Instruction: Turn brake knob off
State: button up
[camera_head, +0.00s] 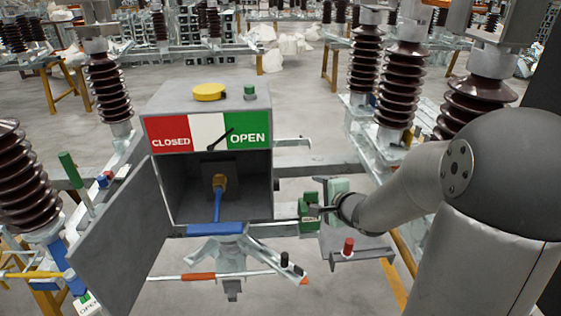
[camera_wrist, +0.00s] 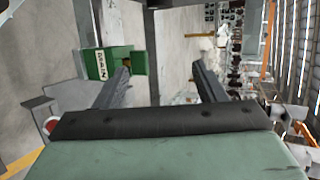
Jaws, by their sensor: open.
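A grey control box (camera_head: 160,103) stands in the middle of the head view, with a red CLOSED and green OPEN dial (camera_head: 209,133) whose black pointer tilts toward OPEN. My gripper (camera_head: 322,210) is to the right of the box, apart from its front opening. In the wrist view its two fingers (camera_wrist: 162,85) are spread, with nothing held between them. A small green box with lettering (camera_wrist: 115,62) lies beyond the left finger; it also shows near my gripper in the head view (camera_head: 308,225). I cannot tell which part is the brake knob.
A yellow cap (camera_head: 209,92) and green knob (camera_head: 250,92) top the box. A red knob (camera_head: 348,246) stands on a bracket below my gripper. Brown insulators (camera_head: 403,85) rise behind.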

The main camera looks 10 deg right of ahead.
aim_at(276, 183)
jog(key=w+a+f, duration=0.3)
jog(key=w+a, duration=0.1)
jog(key=w, duration=0.3)
jog(key=w+a+f+y+b, duration=0.1)
jog(key=w+a+f, duration=0.2)
jog(key=w, duration=0.4)
jog(key=shift+a+f+n+b, duration=0.2)
jog(key=shift+a+n+b, duration=0.1)
jog(key=shift+a, duration=0.15)
